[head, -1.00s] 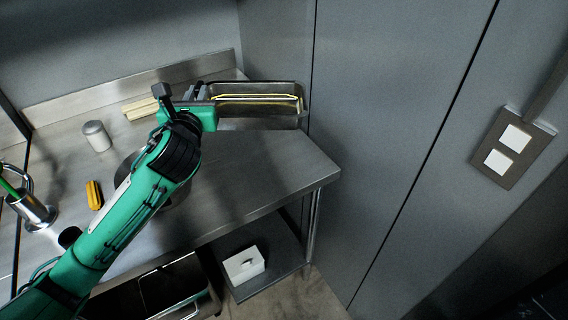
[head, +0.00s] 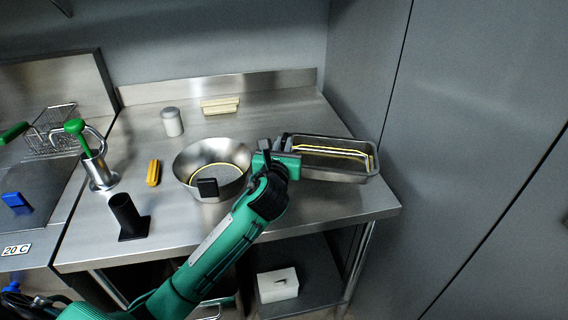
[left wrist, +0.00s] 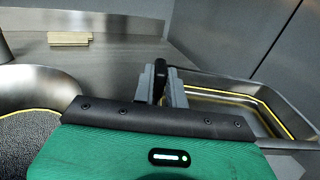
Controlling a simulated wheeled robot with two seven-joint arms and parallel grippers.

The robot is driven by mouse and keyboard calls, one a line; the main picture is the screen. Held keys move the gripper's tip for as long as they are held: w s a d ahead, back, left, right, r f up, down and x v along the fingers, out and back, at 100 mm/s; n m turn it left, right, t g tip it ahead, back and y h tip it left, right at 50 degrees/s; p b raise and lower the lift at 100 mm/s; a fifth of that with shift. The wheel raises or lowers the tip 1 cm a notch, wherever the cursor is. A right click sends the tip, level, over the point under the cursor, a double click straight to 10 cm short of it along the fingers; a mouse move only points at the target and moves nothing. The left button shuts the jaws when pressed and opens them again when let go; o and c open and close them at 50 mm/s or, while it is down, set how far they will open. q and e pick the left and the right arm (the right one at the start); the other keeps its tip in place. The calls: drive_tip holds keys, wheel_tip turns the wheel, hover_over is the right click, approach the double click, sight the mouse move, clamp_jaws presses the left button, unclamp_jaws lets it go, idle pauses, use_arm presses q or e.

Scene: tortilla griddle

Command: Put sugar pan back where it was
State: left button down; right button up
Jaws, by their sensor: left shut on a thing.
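The sugar pan, a rectangular steel pan (head: 375,160), is over the right end of the steel counter, close to the side wall. My left gripper (head: 281,152) is shut on its left end wall. In the left wrist view, the fingers (left wrist: 162,84) pinch near the corner of the pan (left wrist: 255,92), which extends to the right. The pan looks roughly level; whether it touches the counter is unclear. Its inside shows yellow-lit edges. My right gripper is not in view.
A round steel bowl (head: 183,163) stands just left of my left gripper. Farther left are a steel canister (head: 172,122), a yellow item (head: 153,172) and a black holder (head: 128,215). A pale block (head: 220,105) lies at the back. The counter (head: 330,208) is clear in front of the pan.

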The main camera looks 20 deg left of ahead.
use_arm(q)
drive_tip(key=shift+f, duration=0.6)
wheel_tip(320, 180, down, 4)
drive_tip(key=shift+r+b, duration=0.25)
drive_tip(key=shift+b, duration=0.05)
drive_tip(key=shift+f, duration=0.3)
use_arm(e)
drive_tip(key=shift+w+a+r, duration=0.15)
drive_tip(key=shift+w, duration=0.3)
use_arm(q)
drive_tip(key=shift+f, duration=0.1)
drive_tip(key=c, duration=1.4)
unclamp_jaws()
drive_tip(key=shift+c, duration=0.2)
